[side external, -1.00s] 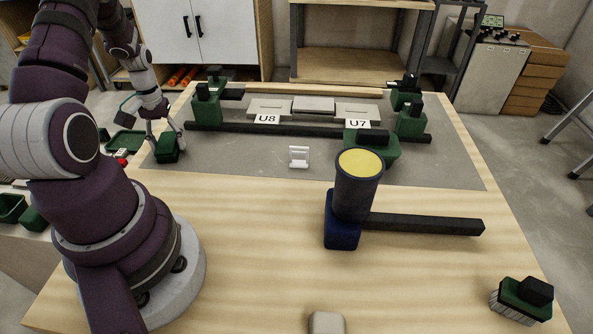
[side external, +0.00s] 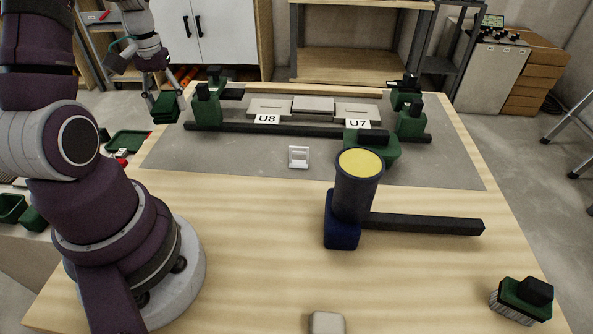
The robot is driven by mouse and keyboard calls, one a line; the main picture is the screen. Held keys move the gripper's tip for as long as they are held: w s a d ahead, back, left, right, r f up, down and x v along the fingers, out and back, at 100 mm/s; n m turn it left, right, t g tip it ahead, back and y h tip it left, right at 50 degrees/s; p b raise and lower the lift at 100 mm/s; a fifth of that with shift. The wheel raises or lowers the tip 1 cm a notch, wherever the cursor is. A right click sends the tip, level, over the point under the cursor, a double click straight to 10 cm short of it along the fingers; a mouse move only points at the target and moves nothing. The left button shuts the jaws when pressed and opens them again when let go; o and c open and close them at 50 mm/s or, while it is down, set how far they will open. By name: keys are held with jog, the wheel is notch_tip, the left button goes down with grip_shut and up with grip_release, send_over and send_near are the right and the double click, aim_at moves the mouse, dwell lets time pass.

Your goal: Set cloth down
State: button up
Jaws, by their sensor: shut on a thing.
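The fingertips are small and partly hidden, so the exact hold is hard to make out.
A green tray (side external: 127,142) lies left of the table. Green clamps (side external: 207,108) and dark bars surround light tiles labelled U8 and U7. A white clip (side external: 299,157) stands on the grey mat (side external: 235,165). A mallet (side external: 358,190) and brush (side external: 522,299) lie nearer. The left mat is clear.

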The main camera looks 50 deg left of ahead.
jog(key=m, duration=0.2)
send_over(231, 162)
jog(key=f, duration=0.1)
notch_tip(231, 162, down, 8)
jog(key=shift+f, duration=0.2)
jog(key=shift+f, duration=0.1)
jog(key=o, duration=1.1)
jog(key=shift+o, duration=0.2)
